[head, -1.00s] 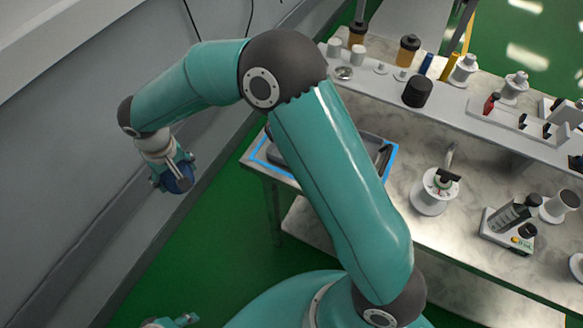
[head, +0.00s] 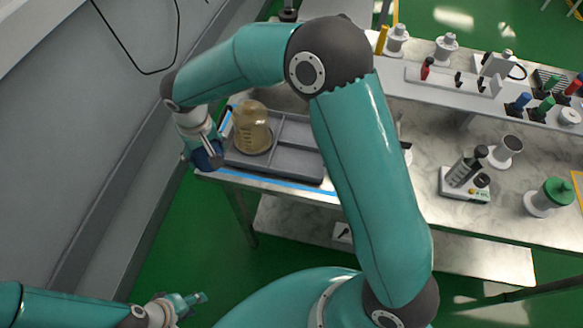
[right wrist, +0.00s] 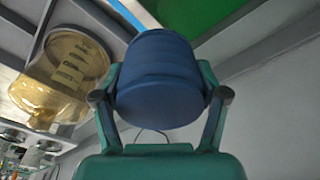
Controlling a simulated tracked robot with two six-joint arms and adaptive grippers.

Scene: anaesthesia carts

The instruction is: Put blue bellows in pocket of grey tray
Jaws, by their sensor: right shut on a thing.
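The blue bellows (head: 206,157) is held in my right gripper (head: 208,148), off the left front corner of the grey tray (head: 270,171). In the right wrist view the bellows (right wrist: 160,80) sits between both fingers (right wrist: 160,92) and fills the middle. The tray lies on the marble table inside a blue outline and has several pockets. An amber ribbed jar (head: 252,128) stands in its left part; the pockets to its right look empty, partly hidden by my right arm. My left gripper (head: 190,301) is low at the left, away from the table; its finger gap is unclear.
A grey wall runs along the left. Right of my arm stand a small device with a dark cylinder (head: 465,180), a white cup (head: 506,150) and a green-capped jar (head: 550,196). A raised shelf (head: 440,92) with small parts runs along the back.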

